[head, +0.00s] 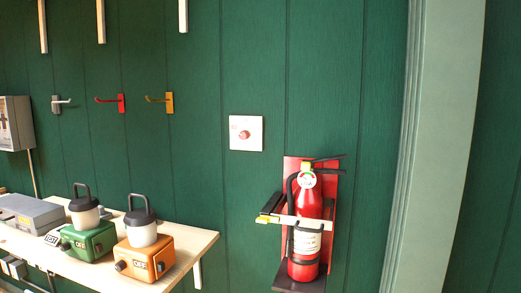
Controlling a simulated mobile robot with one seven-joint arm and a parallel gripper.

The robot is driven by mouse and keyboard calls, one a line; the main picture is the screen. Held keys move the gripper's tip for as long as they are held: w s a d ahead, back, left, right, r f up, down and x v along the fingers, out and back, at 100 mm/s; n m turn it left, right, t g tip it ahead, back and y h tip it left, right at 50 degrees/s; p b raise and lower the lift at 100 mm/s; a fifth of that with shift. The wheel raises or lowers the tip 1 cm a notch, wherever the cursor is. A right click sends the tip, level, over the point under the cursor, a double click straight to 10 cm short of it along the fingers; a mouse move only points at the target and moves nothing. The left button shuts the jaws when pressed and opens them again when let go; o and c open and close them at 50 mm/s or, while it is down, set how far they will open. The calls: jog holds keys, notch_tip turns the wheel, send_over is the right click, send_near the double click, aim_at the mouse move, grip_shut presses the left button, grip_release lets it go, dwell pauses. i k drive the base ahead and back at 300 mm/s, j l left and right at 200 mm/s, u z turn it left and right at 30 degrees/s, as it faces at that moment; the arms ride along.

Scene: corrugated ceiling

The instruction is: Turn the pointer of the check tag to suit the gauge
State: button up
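A red fire extinguisher (309,205) stands upright against a red backboard (328,190) on the green wall, at the right of the head view. A small round white disc (307,180) with red marks sits at its neck, below the black handle. It could be the gauge or the check tag; it is too small to tell which, and I cannot make out a pointer. A white label (306,243) wraps the cylinder. A pale bar with a yellow end (263,219) and a dark block (272,204) juts out left across the cylinder. My gripper is not in view.
A white plate with a red button (244,134) and several hooks are on the wall. A pale doorframe (432,150) stands right.

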aim_at(243, 135)
jog(key=i+j+z, duration=0.1)
jog(key=z, duration=0.25)
jog(key=i+j+z, duration=0.2)
jog(key=z, duration=0.15)
jog(key=i+j+z, duration=0.15)
jog(key=z, duration=0.2)
